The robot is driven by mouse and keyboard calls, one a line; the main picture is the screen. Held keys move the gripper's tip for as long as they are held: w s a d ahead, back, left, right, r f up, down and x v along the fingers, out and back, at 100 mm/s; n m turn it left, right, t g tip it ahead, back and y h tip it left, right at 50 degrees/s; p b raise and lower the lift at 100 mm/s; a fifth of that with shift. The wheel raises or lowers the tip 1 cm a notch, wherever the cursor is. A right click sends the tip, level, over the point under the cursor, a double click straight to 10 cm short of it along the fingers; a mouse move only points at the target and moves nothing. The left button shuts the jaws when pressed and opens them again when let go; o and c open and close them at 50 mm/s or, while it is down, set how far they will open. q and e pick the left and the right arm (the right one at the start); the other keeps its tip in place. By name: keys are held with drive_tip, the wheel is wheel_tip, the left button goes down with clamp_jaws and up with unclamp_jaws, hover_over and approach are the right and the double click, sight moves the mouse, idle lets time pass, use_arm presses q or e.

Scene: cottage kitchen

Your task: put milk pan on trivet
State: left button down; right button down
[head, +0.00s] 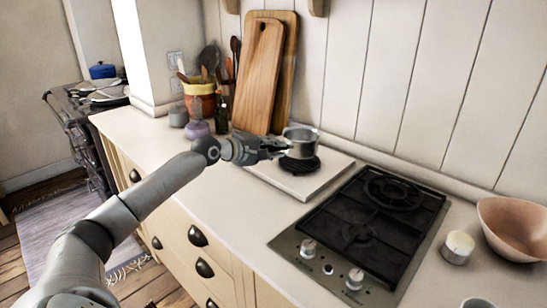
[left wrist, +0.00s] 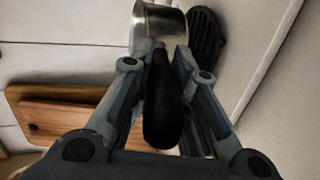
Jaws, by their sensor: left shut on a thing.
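The milk pan (head: 300,141) is a small silver metal pot. My left gripper (head: 280,149) is shut on its dark handle, which lies between the fingers in the left wrist view (left wrist: 165,100). The pan body (left wrist: 157,25) shows at the top of that view. The black round trivet (head: 300,165) lies on a white board directly below the pan in the head view. In the left wrist view the trivet (left wrist: 205,38) shows to the right of the pan. The pan looks upright; I cannot tell whether it touches the trivet. My right gripper is not in view.
The white board (head: 290,184) lies on the counter beside a black gas hob (head: 365,228). Wooden cutting boards (head: 262,75) lean on the wall behind. A utensil pot (head: 200,98) and bottles stand left. A pink bowl (head: 515,228) and a candle (head: 458,247) are right.

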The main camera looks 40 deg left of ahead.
use_arm(q)
drive_tip(key=shift+w+a, duration=0.1)
drive_tip(key=shift+w, duration=0.05)
wheel_tip(320, 180, down, 4)
drive_tip(key=shift+w+a+r, duration=0.1)
drive_tip(key=shift+r, duration=0.1)
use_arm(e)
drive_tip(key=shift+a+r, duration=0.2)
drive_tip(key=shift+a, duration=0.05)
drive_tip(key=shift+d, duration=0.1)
use_arm(q)
drive_tip(key=shift+f, duration=0.1)
drive_tip(key=c, duration=1.4)
unclamp_jaws()
drive_tip(key=shift+f, duration=0.1)
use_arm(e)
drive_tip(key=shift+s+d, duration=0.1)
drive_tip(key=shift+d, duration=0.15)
